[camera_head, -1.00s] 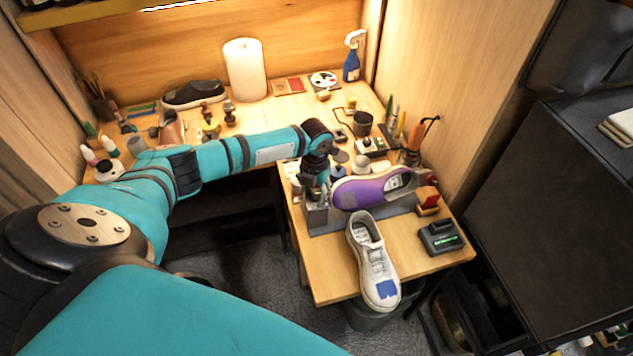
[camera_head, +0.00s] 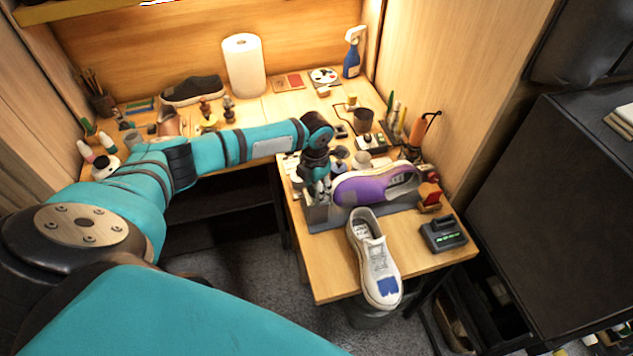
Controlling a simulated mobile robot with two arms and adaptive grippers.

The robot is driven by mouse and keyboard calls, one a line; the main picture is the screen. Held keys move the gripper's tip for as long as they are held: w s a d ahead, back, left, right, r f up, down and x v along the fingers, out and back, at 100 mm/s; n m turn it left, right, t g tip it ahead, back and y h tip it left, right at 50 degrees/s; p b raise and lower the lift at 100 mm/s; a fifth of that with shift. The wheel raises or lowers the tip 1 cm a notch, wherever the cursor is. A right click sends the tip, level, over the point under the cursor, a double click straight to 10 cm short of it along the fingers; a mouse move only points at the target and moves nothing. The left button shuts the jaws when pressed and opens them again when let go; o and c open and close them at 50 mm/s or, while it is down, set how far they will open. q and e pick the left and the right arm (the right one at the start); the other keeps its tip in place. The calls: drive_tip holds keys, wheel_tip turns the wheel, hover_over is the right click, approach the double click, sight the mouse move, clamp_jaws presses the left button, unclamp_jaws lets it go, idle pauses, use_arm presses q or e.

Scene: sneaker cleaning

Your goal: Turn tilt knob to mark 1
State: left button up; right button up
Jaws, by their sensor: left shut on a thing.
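My left gripper (camera_head: 318,188) points down at the left end of the grey shoe stand (camera_head: 318,217). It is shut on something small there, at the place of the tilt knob. The fingers hide the knob, and no mark can be read. A purple sneaker (camera_head: 376,186) lies on its side on the stand, just right of the gripper. A white sneaker (camera_head: 376,262) with a blue patch at its toe lies in front of the stand and overhangs the table's front edge. My right gripper is not in view.
A black device with a green display (camera_head: 443,235) and a red-and-wood brush (camera_head: 429,197) stand to the right. A paper roll (camera_head: 244,66) and a spray bottle (camera_head: 353,53) are at the back.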

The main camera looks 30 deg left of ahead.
use_arm(q)
drive_tip(key=o, duration=0.9)
drive_tip(key=shift+r+p, duration=2.15)
drive_tip(key=shift+r, duration=0.45)
drive_tip(key=shift+f, duration=0.1)
